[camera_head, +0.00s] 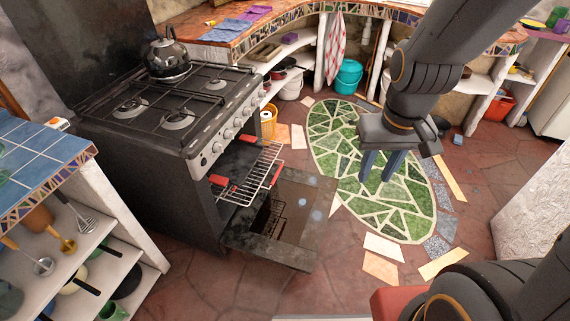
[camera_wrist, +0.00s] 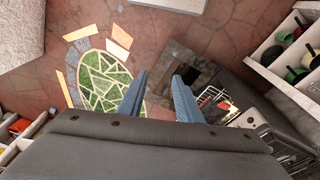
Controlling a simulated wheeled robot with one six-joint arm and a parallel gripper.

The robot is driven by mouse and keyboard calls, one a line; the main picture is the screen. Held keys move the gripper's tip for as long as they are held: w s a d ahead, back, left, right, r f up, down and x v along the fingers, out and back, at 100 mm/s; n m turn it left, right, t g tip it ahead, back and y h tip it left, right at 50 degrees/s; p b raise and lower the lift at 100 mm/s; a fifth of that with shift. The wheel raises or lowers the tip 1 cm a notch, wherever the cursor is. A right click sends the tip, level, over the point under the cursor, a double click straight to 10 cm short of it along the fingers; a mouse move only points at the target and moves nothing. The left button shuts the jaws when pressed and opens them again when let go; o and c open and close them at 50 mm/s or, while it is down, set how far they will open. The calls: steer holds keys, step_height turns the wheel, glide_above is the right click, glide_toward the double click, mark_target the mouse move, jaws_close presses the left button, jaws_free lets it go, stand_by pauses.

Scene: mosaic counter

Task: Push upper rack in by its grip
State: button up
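The upper rack (camera_head: 258,172) is a wire rack pulled partway out of the oven, with red grips (camera_head: 221,181) at its sides. It also shows in the wrist view (camera_wrist: 212,100), beyond my right finger. The black oven (camera_head: 160,130) stands at the left with its door (camera_head: 300,220) folded down below the rack. My gripper (camera_head: 378,178) has blue fingers, spread apart with nothing between them. It is over the green mosaic, to the right of the rack and clear of it. In the wrist view my gripper (camera_wrist: 158,95) also shows open. The oven's inside is mostly hidden.
A kettle (camera_head: 167,57) stands on the stove top. A blue-tiled shelf unit (camera_head: 40,150) with utensils is at the left. A yellow basket (camera_head: 268,122) stands beside the oven. The floor around the green mosaic (camera_head: 400,205) is mostly clear, with several loose flat tiles.

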steer(key=w+a+f+n+t+b, duration=0.2)
steer(key=w+a+f+n+b, duration=0.15)
steer(key=w+f+b, duration=0.5)
steer(key=w+a+f+n+t+y+b, duration=0.15)
steer(key=w+f+n+b, duration=0.25)
steer(key=w+f+b, duration=0.5)
steer(key=w+a+f+n+t+b, duration=0.3)
steer(key=w+f+n+b, duration=0.1)
steer(key=w+f+b, duration=0.5)
steer(key=w+a+f+n+t+y+b, duration=0.2)
steer(key=w+a+f+n+b, duration=0.25)
steer(key=f+b, duration=0.45)
steer(key=w+a+f+n+t+y+b, duration=0.1)
steer(key=w+a+f+n+t+b, duration=0.1)
steer(key=w+a+f+n+b, duration=0.65)
steer(key=w+f+m+t+y+b, duration=0.1)
steer(key=w+f+t+y+b, duration=0.15)
steer(key=f+b, duration=0.65)
steer(key=w+a+r+b, duration=0.1)
steer(key=w+a+b, duration=0.3)
steer(key=w+b, duration=0.2)
steer(key=shift+w+r+n+b, duration=0.25)
steer(key=shift+r+n+b, duration=0.15)
steer(key=shift+b, duration=0.25)
steer(key=shift+f, duration=0.15)
jaws_close()
